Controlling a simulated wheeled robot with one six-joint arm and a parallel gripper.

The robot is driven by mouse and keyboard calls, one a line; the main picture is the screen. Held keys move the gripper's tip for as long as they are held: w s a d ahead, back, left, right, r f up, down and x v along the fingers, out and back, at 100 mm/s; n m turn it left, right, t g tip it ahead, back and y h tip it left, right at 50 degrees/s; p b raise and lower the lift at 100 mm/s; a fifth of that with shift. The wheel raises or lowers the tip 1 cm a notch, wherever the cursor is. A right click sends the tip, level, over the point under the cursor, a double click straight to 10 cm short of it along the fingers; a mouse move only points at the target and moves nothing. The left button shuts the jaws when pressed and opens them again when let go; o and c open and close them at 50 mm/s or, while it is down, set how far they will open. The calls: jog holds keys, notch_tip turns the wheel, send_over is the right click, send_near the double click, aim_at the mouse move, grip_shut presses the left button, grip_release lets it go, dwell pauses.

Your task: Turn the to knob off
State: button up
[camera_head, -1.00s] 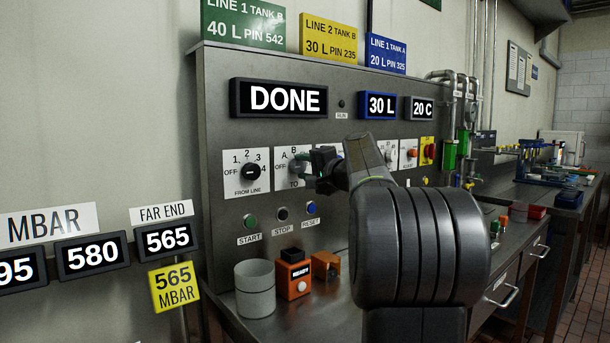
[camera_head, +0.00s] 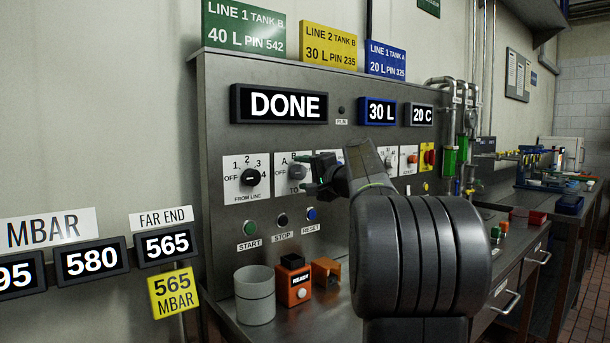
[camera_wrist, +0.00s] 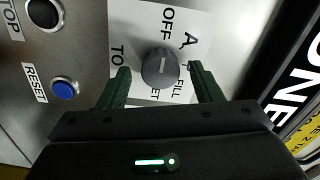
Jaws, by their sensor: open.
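The TO knob (camera_head: 297,172) is a round grey knob on a white plate, with OFF, A and B marks around it. In the wrist view the TO knob (camera_wrist: 160,68) shows a short white line that appears to point toward the OFF label. My gripper (camera_head: 315,172) is open, just in front and right of the knob in the head view. In the wrist view my gripper (camera_wrist: 161,83) has one green finger on each side of the knob, with visible gaps. My gripper and arm hide part of the plate's right side.
The black FROM LINE knob (camera_head: 250,177) is to the left. Below are the green START (camera_head: 249,228), dark STOP (camera_head: 282,220) and blue RESET (camera_head: 311,214) buttons. The display (camera_head: 285,104) reads DONE. A grey cup (camera_head: 255,300) and orange READY box (camera_head: 294,284) stand on the bench.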

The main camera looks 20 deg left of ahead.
jog(key=v, duration=1.3)
jog(key=shift+s+d, duration=0.25)
jog(key=x, duration=1.4)
jog(key=shift+d, duration=0.1)
jog(key=shift+d, duration=0.15)
